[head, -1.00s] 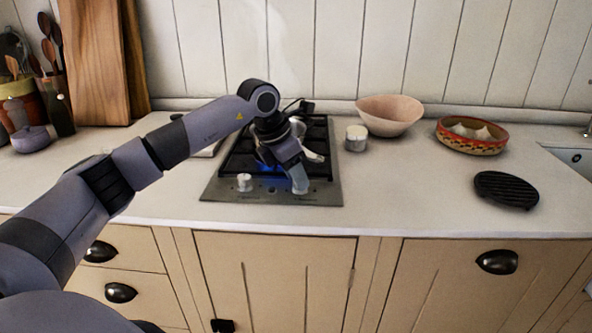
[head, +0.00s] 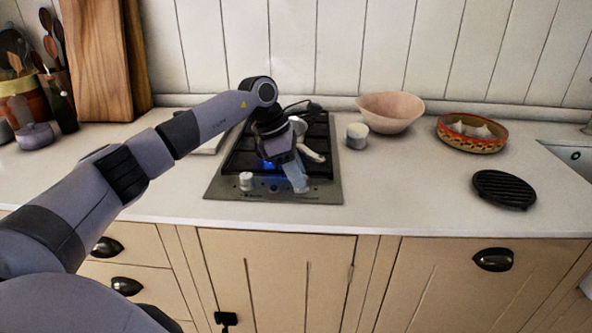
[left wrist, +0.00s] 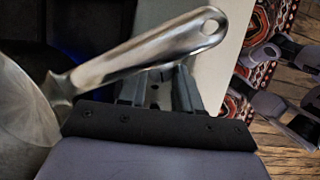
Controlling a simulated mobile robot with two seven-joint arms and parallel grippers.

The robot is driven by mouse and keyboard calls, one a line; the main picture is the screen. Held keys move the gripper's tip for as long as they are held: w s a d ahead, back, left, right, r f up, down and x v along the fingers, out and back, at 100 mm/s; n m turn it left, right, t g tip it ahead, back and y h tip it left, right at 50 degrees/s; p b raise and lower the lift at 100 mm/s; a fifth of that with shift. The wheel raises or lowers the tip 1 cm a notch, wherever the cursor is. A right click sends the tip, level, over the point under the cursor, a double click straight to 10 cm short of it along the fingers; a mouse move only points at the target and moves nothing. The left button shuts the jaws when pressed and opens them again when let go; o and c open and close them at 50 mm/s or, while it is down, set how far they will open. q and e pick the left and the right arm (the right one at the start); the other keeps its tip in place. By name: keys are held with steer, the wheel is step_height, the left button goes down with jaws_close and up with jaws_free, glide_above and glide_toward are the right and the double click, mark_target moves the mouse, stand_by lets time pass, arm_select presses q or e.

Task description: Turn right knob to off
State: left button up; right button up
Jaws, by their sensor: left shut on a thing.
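The stovetop (head: 222,192) is set in the counter. Its left knob (head: 246,181) is pale and stands free on the front panel. My left gripper (head: 299,183) reaches down to the front right of the panel, where its fingers are shut on the right knob. The fingers hide that knob, so I cannot see its setting. A blue flame (head: 268,164) shows beside the gripper. In the left wrist view the fingers (left wrist: 157,90) show behind a metal pan handle (left wrist: 150,52), and the knob is hidden. My right gripper is not in view.
A metal pan (left wrist: 22,105) sits close to my left gripper. A small pale-topped canister (head: 357,136), pink bowl (head: 390,112), patterned dish (head: 472,133) and black trivet (head: 504,189) stand to the right. The counter in front of the stovetop is clear.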

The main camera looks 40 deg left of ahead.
arm_select(q)
steer(key=shift+r, duration=0.1)
steer(key=o, duration=1)
steer(key=shift+o, duration=0.2)
steer(key=v, duration=0.7)
steer(key=shift+r, duration=0.1)
